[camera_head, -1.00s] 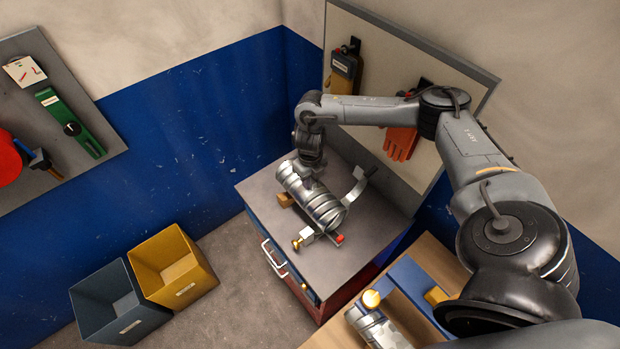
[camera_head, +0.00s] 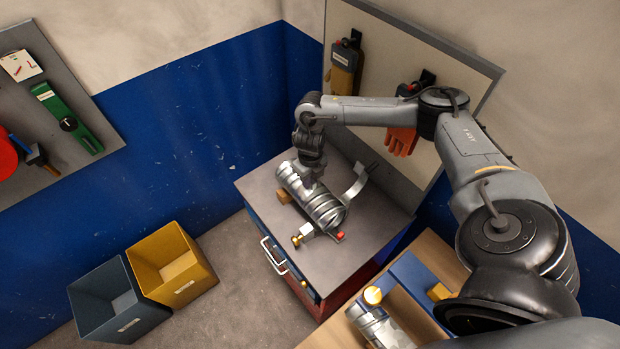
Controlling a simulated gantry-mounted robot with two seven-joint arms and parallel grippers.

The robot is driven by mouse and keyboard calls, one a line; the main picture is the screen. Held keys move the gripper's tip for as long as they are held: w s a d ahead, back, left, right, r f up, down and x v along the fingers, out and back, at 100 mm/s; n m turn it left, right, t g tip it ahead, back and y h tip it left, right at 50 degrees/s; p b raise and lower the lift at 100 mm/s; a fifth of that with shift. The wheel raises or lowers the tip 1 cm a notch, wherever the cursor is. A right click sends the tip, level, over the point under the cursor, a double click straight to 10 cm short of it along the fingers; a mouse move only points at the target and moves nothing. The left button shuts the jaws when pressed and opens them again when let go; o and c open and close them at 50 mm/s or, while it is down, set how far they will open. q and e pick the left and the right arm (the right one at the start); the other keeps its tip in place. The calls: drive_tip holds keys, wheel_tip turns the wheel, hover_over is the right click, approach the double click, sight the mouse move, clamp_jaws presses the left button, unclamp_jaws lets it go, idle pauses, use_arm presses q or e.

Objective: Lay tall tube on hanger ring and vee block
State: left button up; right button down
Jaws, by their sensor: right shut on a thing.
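A silvery ribbed spiral duct tube (camera_head: 325,208) lies on its side above the grey cabinet top. My right gripper (camera_head: 309,178) comes down from above and is shut on the tube near its far end; the fingertips are mostly hidden by the wrist. A curved metal strap (camera_head: 355,184), perhaps the hanger ring, rises at the right of the tube. A brown block (camera_head: 284,198) shows beside the tube's left side; I cannot tell if it is the vee block or if the tube touches it. My left gripper is not in view.
A small fixture with a brass knob (camera_head: 297,240) and a red-tipped part (camera_head: 340,236) sit at the tube's near end. A bench (camera_head: 433,262) with another metal tube (camera_head: 378,327) is at lower right. Yellow (camera_head: 205,268) and grey bins (camera_head: 90,285) stand on the floor.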

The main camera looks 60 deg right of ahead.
drive_tip(key=shift+f+b, duration=0.4)
drive_tip(key=shift+f, duration=0.25)
drive_tip(key=c, duration=0.9)
unclamp_jaws()
wheel_tip(320, 180, up, 5)
drive_tip(key=shift+r, duration=0.2)
wheel_tip(320, 180, up, 4)
drive_tip(key=shift+r+p, duration=0.1)
drive_tip(key=shift+p, duration=0.95)
drive_tip(key=shift+r+p, duration=0.3)
drive_tip(key=shift+r, duration=0.3)
